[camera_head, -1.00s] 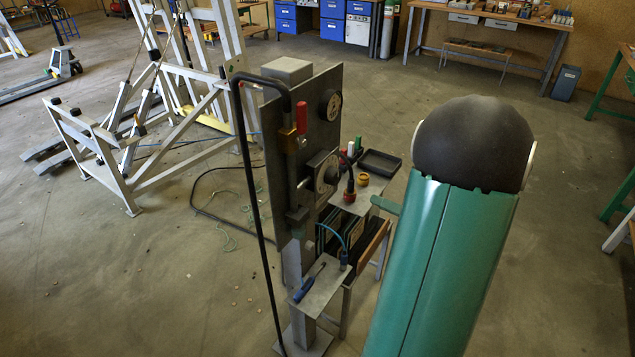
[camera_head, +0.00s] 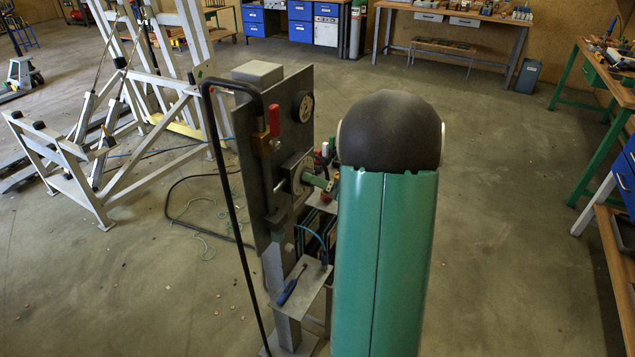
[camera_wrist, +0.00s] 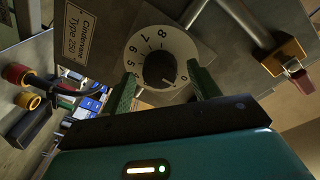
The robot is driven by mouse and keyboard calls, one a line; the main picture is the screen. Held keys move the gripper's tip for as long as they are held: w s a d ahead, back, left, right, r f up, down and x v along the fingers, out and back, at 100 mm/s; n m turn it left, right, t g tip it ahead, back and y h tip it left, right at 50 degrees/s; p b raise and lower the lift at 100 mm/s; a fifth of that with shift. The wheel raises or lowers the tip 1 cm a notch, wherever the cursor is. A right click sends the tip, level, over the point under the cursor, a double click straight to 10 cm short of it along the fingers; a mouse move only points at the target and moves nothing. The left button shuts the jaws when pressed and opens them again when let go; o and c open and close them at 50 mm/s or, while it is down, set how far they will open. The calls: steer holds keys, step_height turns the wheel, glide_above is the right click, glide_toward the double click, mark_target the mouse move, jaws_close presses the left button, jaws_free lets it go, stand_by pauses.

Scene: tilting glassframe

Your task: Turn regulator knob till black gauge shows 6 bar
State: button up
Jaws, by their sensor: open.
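In the head view, a green fingertip of my gripper (camera_head: 320,183) is at the panel's front, beside the regulator. The black gauge (camera_head: 302,106) is high on the grey panel (camera_head: 290,88); its reading is too small to tell. The wrist view does not show the gauge.
A red-handled brass valve (camera_head: 274,122) and a black hose (camera_head: 226,180) are at the panel's left edge. A small shelf (camera_head: 305,285) with a blue-handled tool (camera_head: 290,287) is below.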

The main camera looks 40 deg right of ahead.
steer(key=shift+w+a, duration=0.1)
steer(key=shift+w, duration=0.15)
steer(key=c, duration=1)
